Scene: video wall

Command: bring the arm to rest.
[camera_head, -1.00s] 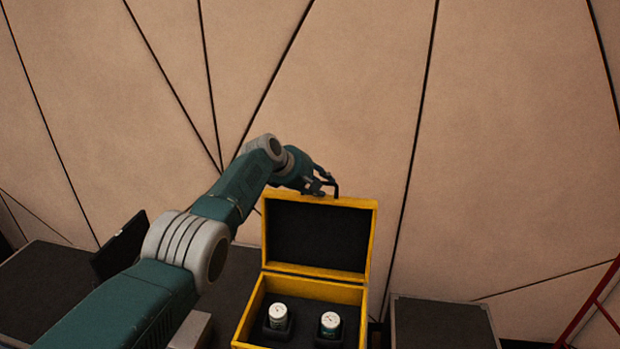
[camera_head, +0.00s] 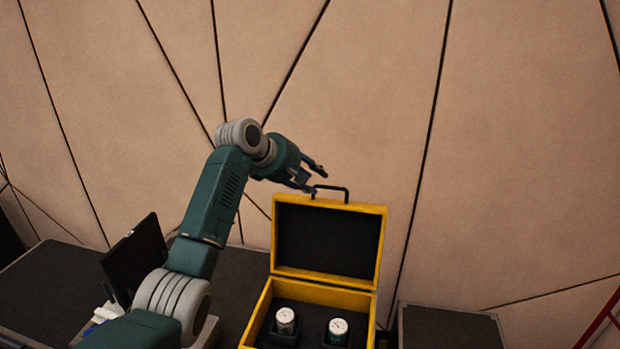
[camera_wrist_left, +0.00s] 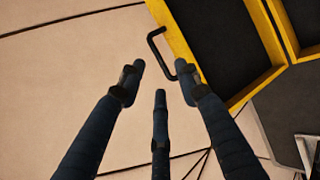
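My left gripper (camera_head: 318,178) is up at the left of the open yellow case's lid (camera_head: 328,240). Its fingers are spread and empty, close to the black handle (camera_head: 331,188) on the lid's top edge. In the left wrist view the fingers (camera_wrist_left: 160,85) stand apart. The handle (camera_wrist_left: 156,48) shows just beyond them, with no finger seen closed around it. The lid stands upright. My right gripper is not in view.
The case's base (camera_head: 262,305) holds two white-topped containers (camera_head: 285,318) in dark slots. A dark screen (camera_head: 135,258) stands on the dark table at left. A dark-topped box (camera_head: 450,328) is at right. A panelled wall is behind.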

